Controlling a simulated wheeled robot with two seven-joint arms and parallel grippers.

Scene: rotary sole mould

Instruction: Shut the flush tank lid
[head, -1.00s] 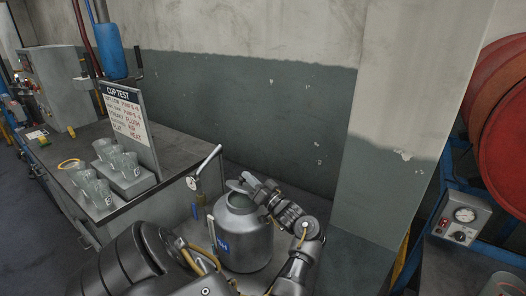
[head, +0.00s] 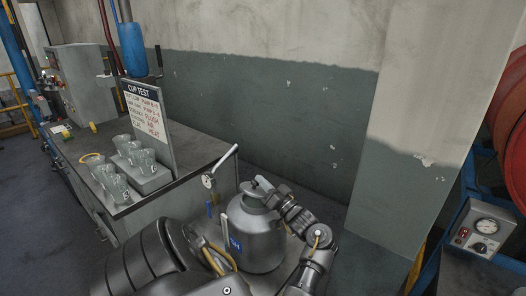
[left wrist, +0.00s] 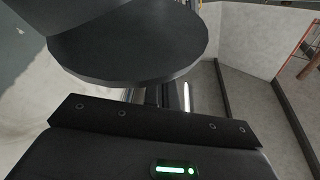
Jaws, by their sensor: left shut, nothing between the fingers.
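The flush tank (head: 262,240) is a grey metal can with a blue label, standing below the bench's right end in the head view. Its round lid (head: 248,189) lies over the neck, close to level; whether it is fully seated cannot be told. In the left wrist view a dark round disc (left wrist: 135,48), which looks like the lid, fills the upper left just beyond the gripper. My right gripper is out of view.
A bench (head: 190,150) with clear cups (head: 115,185) and a cup test sign (head: 150,125) is at left.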

